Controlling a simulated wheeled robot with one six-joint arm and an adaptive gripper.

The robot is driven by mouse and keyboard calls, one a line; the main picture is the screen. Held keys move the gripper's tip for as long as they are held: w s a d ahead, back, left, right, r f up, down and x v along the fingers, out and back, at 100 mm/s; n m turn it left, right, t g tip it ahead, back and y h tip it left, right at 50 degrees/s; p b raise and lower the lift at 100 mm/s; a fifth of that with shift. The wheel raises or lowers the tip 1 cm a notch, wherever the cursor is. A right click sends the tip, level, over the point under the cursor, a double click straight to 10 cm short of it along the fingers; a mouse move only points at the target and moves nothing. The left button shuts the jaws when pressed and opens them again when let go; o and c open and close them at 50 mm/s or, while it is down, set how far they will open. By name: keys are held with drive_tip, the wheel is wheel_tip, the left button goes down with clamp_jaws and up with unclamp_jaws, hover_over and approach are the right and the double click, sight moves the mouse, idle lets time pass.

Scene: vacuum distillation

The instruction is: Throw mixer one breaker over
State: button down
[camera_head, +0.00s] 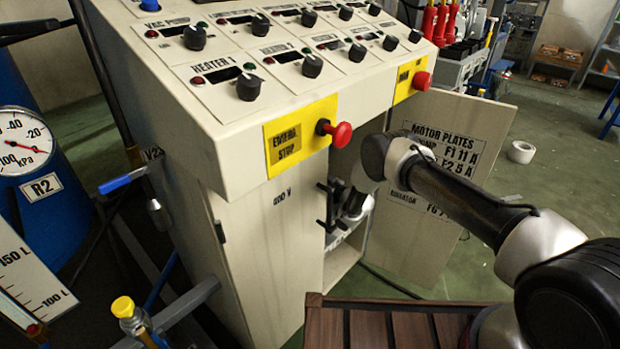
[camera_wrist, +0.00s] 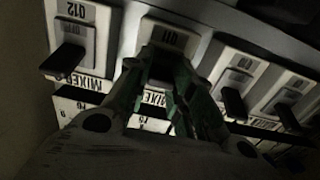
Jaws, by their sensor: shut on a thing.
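In the wrist view, a row of breakers with dark levers shows upside down. My gripper (camera_wrist: 166,70) is at the breaker marked Q11 (camera_wrist: 168,36), with its two green-grey fingers shut on that breaker's lever, which they mostly hide. The label under it starts with MIXER; its number is hidden by a finger. The breaker to the left (camera_wrist: 72,42) also has a MIXER label, and its dark lever sticks out. In the head view, my gripper (camera_head: 333,205) reaches into the open cabinet (camera_head: 262,235) under the console; the breakers are hidden there.
The open cabinet door (camera_head: 440,245) with a MOTOR PLATES sheet stands beside my arm. Above the opening are a red stop button (camera_head: 337,133) and console knobs. More breakers (camera_wrist: 235,85) stand close on the right in the wrist view. A brown slatted surface (camera_head: 370,325) is in front.

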drive_tip(key=shift+f+t+y, duration=0.3)
drive_tip(key=shift+y, duration=0.1)
drive_tip(key=shift+f+t+y, duration=0.25)
drive_tip(key=shift+t+y, duration=0.45)
drive_tip(key=shift+y, duration=0.1)
drive_tip(key=c, duration=1.2)
unclamp_jaws()
drive_tip(key=shift+c, duration=0.2)
drive_tip(key=v, duration=1.2)
